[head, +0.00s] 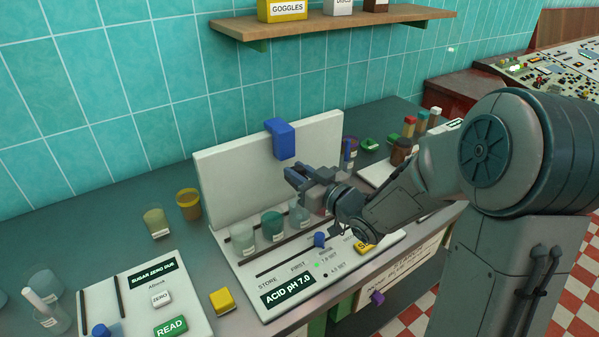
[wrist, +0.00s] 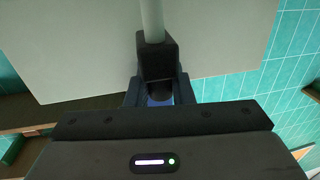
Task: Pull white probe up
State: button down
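My gripper (head: 300,178) is in front of the white upright board of the ACID pH 7.0 unit (head: 318,142), above its beakers. In the wrist view, the fingers of my gripper (wrist: 158,92) sit against both sides of a black cap. A pale rod, the white probe (wrist: 152,20), extends from that cap in front of the board. My gripper looks shut on the cap. In the head view, my gripper and wrist hide most of the probe. A clear beaker (head: 299,214) stands just below my gripper. The probe's lower tip cannot be made out.
A blue block (head: 280,139) sticks out from the board's top edge. More beakers (head: 272,226) stand in the unit's row. The SUGAR unit (head: 150,300) and a yellow block (head: 222,301) are at the left. A wooden shelf (head: 340,20) hangs above.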

notch_tip(320, 180, up, 7)
jog(key=p, duration=0.4)
jog(key=shift+r+p, duration=0.2)
jog(key=shift+p, duration=0.1)
jog(key=shift+f, duration=0.1)
jog(key=c, duration=1.3)
grip_release()
jog(key=b+v, duration=0.4)
jog(key=v, duration=0.9)
jog(key=shift+s+d+b, duration=0.3)
